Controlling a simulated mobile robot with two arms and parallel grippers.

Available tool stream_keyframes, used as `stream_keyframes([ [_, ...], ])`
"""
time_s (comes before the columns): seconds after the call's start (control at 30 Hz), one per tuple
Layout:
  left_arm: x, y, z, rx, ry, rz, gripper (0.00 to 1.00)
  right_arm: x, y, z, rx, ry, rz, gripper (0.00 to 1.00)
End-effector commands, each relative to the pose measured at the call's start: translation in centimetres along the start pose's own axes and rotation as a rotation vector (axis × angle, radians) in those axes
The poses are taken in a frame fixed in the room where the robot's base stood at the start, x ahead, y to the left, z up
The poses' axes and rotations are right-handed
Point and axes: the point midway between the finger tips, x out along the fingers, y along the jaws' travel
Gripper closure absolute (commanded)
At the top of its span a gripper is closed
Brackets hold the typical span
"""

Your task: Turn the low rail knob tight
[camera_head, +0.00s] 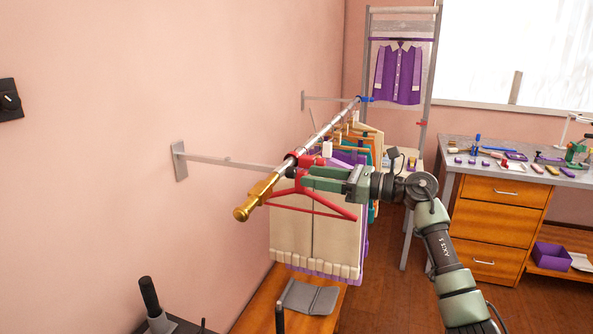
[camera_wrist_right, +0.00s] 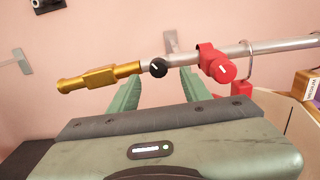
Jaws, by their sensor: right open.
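A silver rail (camera_head: 318,133) runs along the wall and ends in a brass-coloured piece (camera_head: 252,200). It also shows in the right wrist view (camera_wrist_right: 275,45). There, a black knob (camera_wrist_right: 158,67) with a white mark sits beside the brass-coloured end (camera_wrist_right: 98,78). A red collar with a round red knob (camera_wrist_right: 222,70) is further right on the rail. My right gripper (camera_head: 304,177) is open at the rail, close to the red collar (camera_head: 303,161). In the wrist view its green fingers (camera_wrist_right: 158,82) stand either side of the black knob; contact cannot be told. My left gripper is not in view.
A red hanger (camera_head: 312,202) and cream garments (camera_head: 315,235) hang below the gripper. A wall bracket (camera_head: 180,161) is behind the rail. A desk with tools (camera_head: 500,190) stands at right. A wooden surface with a grey object (camera_head: 307,297) lies below.

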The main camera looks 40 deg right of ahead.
Motion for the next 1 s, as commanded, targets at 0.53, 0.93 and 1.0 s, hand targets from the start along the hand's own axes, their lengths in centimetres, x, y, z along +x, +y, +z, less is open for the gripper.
stream_keyframes([
  [0.53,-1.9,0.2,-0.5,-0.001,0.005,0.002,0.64,3.5,0.0,-0.1,0.004,-0.001,0.0,0.52],
  [0.93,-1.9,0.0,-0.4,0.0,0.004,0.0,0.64,3.5,0.0,-0.1,0.008,-0.002,0.0,1.0],
  [1.0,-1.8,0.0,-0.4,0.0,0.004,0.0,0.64,3.5,0.0,-0.1,0.016,-0.002,0.0,1.0],
])
